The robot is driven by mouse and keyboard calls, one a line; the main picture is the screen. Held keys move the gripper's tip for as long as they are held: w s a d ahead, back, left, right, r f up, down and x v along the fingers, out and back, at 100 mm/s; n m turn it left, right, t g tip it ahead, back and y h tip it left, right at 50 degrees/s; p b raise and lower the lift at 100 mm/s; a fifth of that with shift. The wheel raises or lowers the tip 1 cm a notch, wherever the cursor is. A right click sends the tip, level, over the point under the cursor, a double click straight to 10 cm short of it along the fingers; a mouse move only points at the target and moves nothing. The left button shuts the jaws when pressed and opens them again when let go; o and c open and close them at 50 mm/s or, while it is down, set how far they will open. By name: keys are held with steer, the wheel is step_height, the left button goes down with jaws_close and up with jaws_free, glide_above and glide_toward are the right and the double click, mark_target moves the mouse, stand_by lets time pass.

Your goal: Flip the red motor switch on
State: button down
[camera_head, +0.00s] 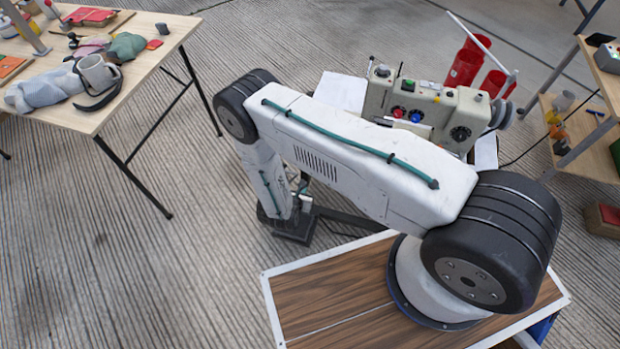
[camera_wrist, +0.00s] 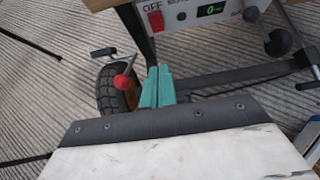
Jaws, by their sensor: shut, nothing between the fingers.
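The red switch (camera_wrist: 156,21) shows in the wrist view at the top, on a pale panel under the table edge, with the word OFF above it. My gripper (camera_wrist: 157,72) has teal fingers that are closed together and empty. They point toward the panel, below the switch in the picture and apart from it. In the head view my arm reaches down to the left of the sewing machine (camera_head: 425,105). I cannot clearly make out my fingers or the switch in that view.
In the wrist view, a red ball knob (camera_wrist: 121,82) and a black tyre (camera_wrist: 108,90) are close left of my fingers. A dark ball-ended lever (camera_wrist: 277,42) is right of the panel. A cluttered table (camera_head: 150,50) stands left in the head view, with open floor between.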

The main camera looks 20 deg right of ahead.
steer(key=w+r+x, duration=0.1)
steer(key=x, duration=1.2)
steer(key=shift+d, duration=0.4)
steer(key=shift+w+r, duration=0.1)
steer(key=shift+w+d, duration=0.15)
steer(key=shift+w+r, duration=0.2)
steer(key=shift+r, duration=0.65)
